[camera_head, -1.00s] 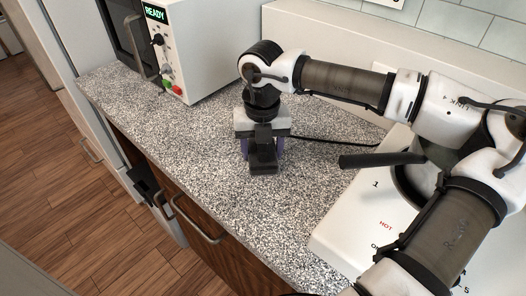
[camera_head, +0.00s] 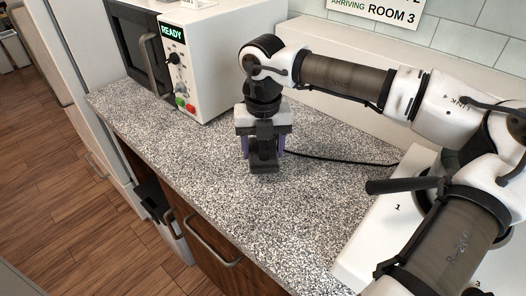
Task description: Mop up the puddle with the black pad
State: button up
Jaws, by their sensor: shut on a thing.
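My gripper (camera_head: 263,156) points down over the speckled countertop (camera_head: 190,150), near the middle of the picture. Its purple fingers are shut on a black pad (camera_head: 264,168), which shows as a dark block at or just above the counter. I cannot tell whether the pad touches the surface. No puddle can be made out on the speckled counter; my gripper and arm hide part of it.
A white microwave (camera_head: 208,60) reading READY stands at the back left. A white hob (camera_head: 385,225) with a dark-handled pan (camera_head: 400,185) is at right, partly behind my arm. A black cable (camera_head: 340,160) crosses the counter. The counter's front edge has drawer handles below.

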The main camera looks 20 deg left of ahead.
jog(key=shift+r+p, duration=1)
jog(key=shift+r, duration=1.2)
jog(key=shift+a, duration=0.1)
